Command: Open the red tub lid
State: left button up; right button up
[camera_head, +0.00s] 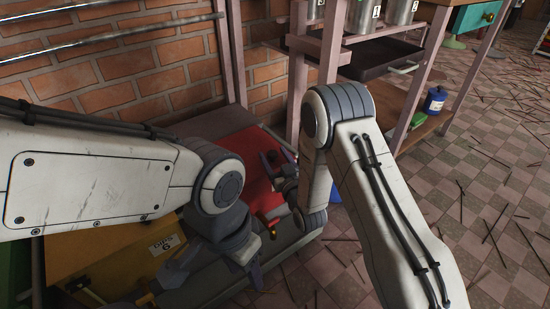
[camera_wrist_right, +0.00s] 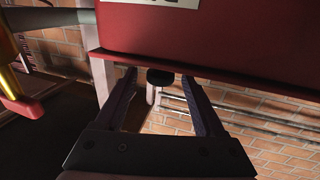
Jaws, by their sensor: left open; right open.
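The red tub (camera_head: 264,196) stands against the brick wall, partly hidden by both my arms. Its red side or lid fills the top of the right wrist view (camera_wrist_right: 215,35), with a lip along the lower edge. A black knob (camera_wrist_right: 160,77) sticks out at that lip. My right gripper (camera_head: 277,160) is open, and its fingers (camera_wrist_right: 160,88) stand on either side of the knob, with gaps visible. Whether the lid is shut cannot be told. My left gripper (camera_head: 263,259) is open and empty, low in front of the tub.
A yellow box (camera_head: 115,262) labelled "DIES 6" stands at lower left, beside my left arm. A pink-framed bench (camera_head: 408,125) with a dark drawer (camera_head: 378,60) and a blue bottle (camera_head: 435,101) stands at right. The checkered floor (camera_head: 495,185) has scattered sticks.

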grip_shut()
dwell(1.4)
